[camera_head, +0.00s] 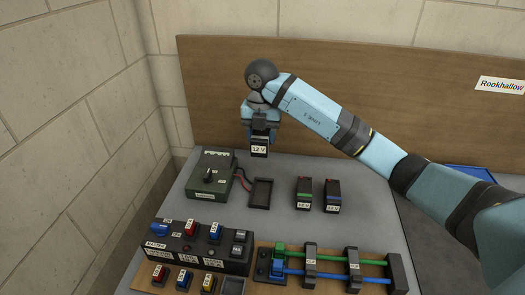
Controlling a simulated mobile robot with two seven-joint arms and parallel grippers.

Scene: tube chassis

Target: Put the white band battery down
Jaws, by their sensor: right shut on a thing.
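My right gripper (262,128) points down and is shut on a dark battery (259,148) with a white "12 V" label. Little of the battery's top shows between the fingers, so its band is hard to make out. The held battery appears above the grey table, behind an empty black battery tray (261,192). A battery with a green band (303,193) and one with a blue band (332,196) stand upright to the right of the tray. My left gripper is out of view.
A green box (212,172) with a knob stands left of the tray, red and black leads running toward it. In front are a black switch panel (197,243) and a wooden board (262,246) with green and blue tubes in clamps. Bare table (365,200) lies right of the batteries. A wooden panel (215,85) rises behind.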

